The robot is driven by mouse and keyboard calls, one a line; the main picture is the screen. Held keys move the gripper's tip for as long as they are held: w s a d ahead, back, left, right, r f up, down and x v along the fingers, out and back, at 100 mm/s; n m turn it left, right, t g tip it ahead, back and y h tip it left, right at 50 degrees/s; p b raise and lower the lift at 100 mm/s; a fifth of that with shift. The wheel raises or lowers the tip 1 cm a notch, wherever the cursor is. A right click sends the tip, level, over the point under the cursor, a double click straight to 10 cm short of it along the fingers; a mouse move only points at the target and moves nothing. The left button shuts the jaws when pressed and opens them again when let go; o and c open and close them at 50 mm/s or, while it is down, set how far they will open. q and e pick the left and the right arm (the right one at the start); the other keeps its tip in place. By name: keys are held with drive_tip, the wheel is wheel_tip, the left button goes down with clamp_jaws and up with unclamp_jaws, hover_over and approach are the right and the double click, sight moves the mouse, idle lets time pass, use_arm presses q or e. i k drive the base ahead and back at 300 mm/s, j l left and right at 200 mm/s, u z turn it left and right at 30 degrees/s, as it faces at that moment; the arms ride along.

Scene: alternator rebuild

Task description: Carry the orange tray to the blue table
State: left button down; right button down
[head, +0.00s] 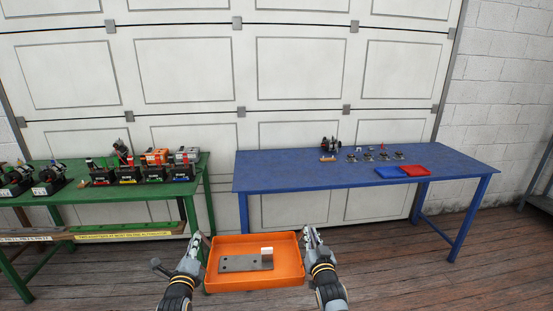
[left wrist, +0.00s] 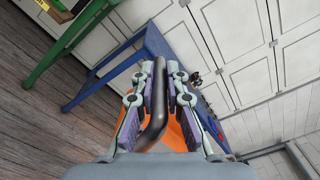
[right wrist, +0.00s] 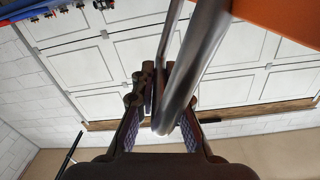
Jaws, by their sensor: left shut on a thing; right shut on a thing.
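The orange tray (head: 254,284) is held up in front of me, level, between my two grippers. A flat grey metal plate (head: 240,263) and a small white-topped block (head: 267,252) lie in it. My left gripper (head: 203,243) is shut on a dark bar-like handle (left wrist: 155,110) at the tray's left side. My right gripper (head: 309,235) is at the tray's right side, shut on a metal handle (right wrist: 185,85). The blue table (head: 300,172) stands ahead and to the right, beyond the tray and apart from it.
On the blue table are a dark assembly (head: 331,147), several small parts, a blue tray (head: 392,173) and a red tray (head: 417,171). Its front left part is bare. A green table (head: 60,208) with several machines stands left. Wooden floor (head: 400,270) lies open at right.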

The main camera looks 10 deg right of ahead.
sight(278, 174)
drive_tip(key=i+z, duration=0.2)
drive_tip(key=i, duration=0.3)
drive_tip(key=i+z, duration=0.25)
drive_tip(key=i, duration=0.3)
drive_tip(key=i+j+z, duration=0.2)
drive_tip(key=i, duration=0.3)
drive_tip(key=i+z, duration=0.25)
drive_tip(key=i, duration=0.65)
drive_tip(key=u, duration=0.95)
